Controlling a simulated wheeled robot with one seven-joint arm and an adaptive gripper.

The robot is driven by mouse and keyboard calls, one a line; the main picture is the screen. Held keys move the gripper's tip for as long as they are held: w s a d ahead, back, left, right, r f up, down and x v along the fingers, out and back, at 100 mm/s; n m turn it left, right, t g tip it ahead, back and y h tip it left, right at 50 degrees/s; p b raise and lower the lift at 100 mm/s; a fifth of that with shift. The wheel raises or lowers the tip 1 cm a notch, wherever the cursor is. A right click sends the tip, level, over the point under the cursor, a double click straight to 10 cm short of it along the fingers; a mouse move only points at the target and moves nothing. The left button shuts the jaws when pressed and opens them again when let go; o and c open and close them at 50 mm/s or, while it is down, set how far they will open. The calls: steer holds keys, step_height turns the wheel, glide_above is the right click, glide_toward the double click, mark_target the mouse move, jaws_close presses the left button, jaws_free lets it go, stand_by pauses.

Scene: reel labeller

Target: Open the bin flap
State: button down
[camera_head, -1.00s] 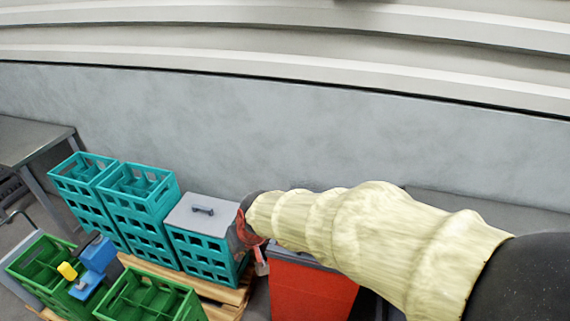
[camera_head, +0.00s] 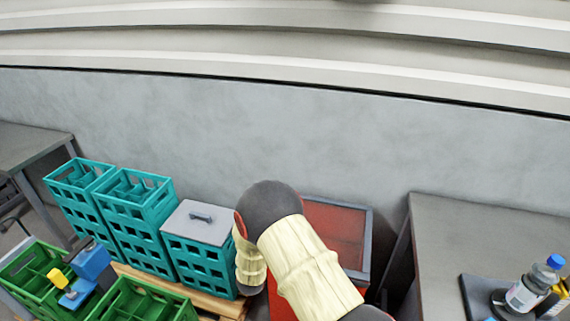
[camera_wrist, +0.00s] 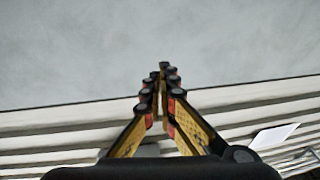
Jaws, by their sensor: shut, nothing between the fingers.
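The red bin (camera_head: 333,233) stands right of the crates in the head view, with a grey rim around a dark red area at its top. I cannot tell if this red area is the flap or the inside. My arm covers the bin's left and front. My gripper is hidden in the head view. No bin shows there.
Teal crates (camera_head: 125,220) stand left of the bin, one topped by a grey lid (camera_head: 200,222). Green crates (camera_head: 140,302) are in front. A grey table (camera_head: 470,235) at the right bears bottles (camera_head: 533,288) on a dark tray (camera_head: 478,300).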

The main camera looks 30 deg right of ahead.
steer(key=s+r+m+h, duration=0.1)
steer(key=s+r+h, duration=0.3)
steer(key=r, duration=0.2)
steer(key=b+x, duration=0.3)
steer(key=x, duration=1.1)
steer(key=shift+w+t, duration=0.2)
steer(key=shift+t, duration=0.1)
steer(key=shift+r, duration=0.1)
stand_by(0.5)
